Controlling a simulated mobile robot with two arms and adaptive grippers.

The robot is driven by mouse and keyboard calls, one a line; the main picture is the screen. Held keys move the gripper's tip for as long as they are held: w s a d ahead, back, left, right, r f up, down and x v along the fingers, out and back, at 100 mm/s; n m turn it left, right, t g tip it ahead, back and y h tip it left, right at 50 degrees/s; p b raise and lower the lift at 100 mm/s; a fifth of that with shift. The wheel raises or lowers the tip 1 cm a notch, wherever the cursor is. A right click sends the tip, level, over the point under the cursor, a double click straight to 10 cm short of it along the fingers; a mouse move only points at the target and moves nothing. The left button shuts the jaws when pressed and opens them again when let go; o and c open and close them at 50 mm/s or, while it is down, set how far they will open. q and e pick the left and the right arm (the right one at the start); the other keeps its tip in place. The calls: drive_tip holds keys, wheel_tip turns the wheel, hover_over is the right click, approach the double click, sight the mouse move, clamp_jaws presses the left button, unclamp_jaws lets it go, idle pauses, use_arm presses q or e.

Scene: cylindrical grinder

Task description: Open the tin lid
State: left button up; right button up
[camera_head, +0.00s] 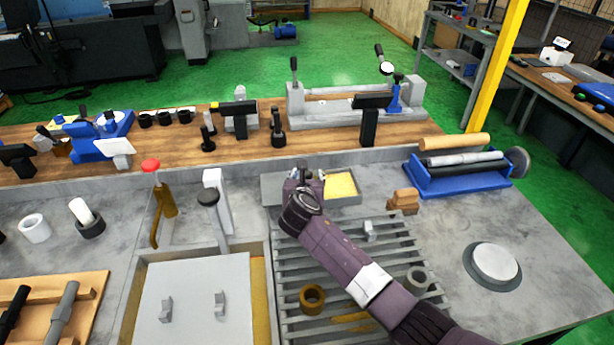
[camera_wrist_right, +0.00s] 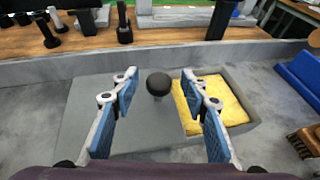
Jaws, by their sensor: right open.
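The tin (camera_wrist_right: 252,122) is a low grey box on the bench. Its right part is uncovered and shows a yellow filling (camera_wrist_right: 217,102); it also shows in the head view (camera_head: 341,186). A flat grey lid (camera_wrist_right: 90,115) with a round black knob (camera_wrist_right: 158,84) lies over the left part. In the head view the lid (camera_head: 273,188) is partly covered by my right arm. My right gripper (camera_head: 306,174) is over the tin. In the wrist view its blue-padded fingers are open, one on each side of the knob, with clear gaps. My left gripper is not in view.
A slatted grey rack (camera_head: 290,292) with a brass ring (camera_head: 312,298) lies in front of the tin. A brown block (camera_head: 404,201) and a blue stand with rollers (camera_head: 455,184) are to the right. A low wall (camera_head: 240,174) and wooden shelf with instruments run behind.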

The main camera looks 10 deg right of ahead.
drive_tip(key=shift+s, duration=0.1)
drive_tip(key=v, duration=1.1)
drive_tip(key=shift+s, duration=0.35)
